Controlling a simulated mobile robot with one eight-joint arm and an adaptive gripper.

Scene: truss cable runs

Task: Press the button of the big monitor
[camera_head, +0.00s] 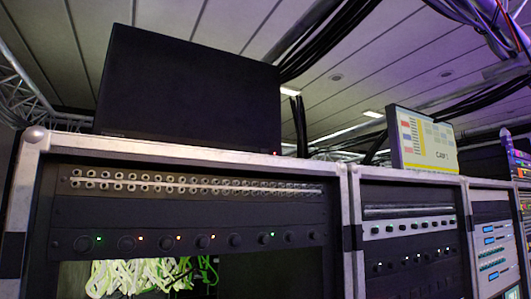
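The big monitor (190,88) stands on top of the left equipment rack. Its wide screen is black. A small red light, perhaps at its button (276,153), shows at the lower right corner of its frame; the button's shape is too small to make out. My gripper is not in view.
A smaller lit monitor (423,140) with a yellow and white screen stands on the middle rack to the right. The left rack (190,152) has metal edges, knobs and lights, with green and white cables (150,276) below. Black cables (325,45) and trusses hang overhead.

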